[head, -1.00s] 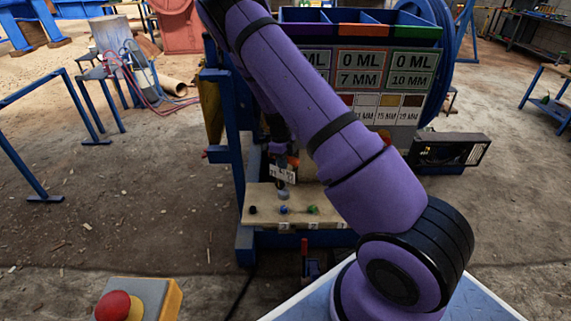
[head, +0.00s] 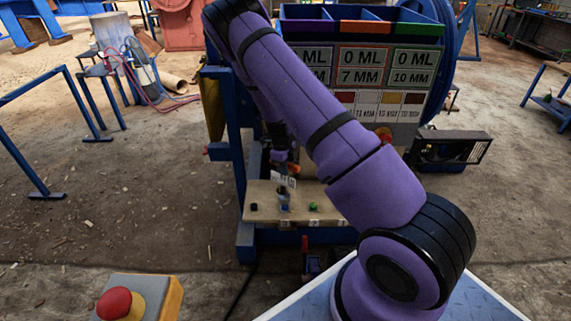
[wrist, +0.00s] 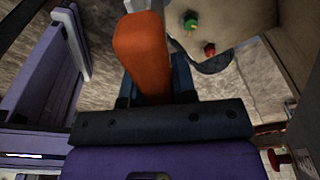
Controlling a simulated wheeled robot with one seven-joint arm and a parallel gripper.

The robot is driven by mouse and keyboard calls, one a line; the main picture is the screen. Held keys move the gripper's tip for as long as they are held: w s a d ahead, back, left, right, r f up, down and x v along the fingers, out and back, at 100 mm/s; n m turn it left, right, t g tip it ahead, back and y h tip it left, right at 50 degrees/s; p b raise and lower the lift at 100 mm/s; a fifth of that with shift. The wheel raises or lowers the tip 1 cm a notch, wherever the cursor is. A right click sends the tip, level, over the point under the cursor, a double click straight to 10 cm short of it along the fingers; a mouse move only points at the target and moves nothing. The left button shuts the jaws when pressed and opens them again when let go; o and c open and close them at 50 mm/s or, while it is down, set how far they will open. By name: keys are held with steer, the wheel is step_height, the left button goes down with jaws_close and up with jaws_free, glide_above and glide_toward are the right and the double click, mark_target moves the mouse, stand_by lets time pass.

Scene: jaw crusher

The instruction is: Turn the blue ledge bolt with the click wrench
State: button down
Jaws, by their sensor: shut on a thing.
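The wooden ledge (head: 266,192) carries a black bolt (head: 254,207), the blue bolt (head: 285,209) and a green bolt (head: 313,207) in a row in the head view. My gripper (head: 283,166) is over the ledge, shut on the click wrench, whose orange handle (wrist: 142,50) fills the middle of the wrist view. The wrench's lower end (head: 283,194) stands right over the blue bolt; I cannot tell whether it is seated on it. A green bolt (wrist: 190,22) and a red one (wrist: 209,50) show in the wrist view; the blue bolt is hidden there.
A sign panel (head: 388,70) with coloured bins on top stands behind the ledge, partly hidden by my arm. A blue post (head: 239,140) rises at the ledge's left. A lamp (head: 447,149) sits right. A red stop button (head: 114,303) is at the front left.

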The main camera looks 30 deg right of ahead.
steer(key=shift+f, duration=2.35)
stand_by(0.5)
steer(key=shift+m+y, duration=0.3)
steer(key=shift+m, duration=2.5)
steer(key=shift+d, duration=0.1)
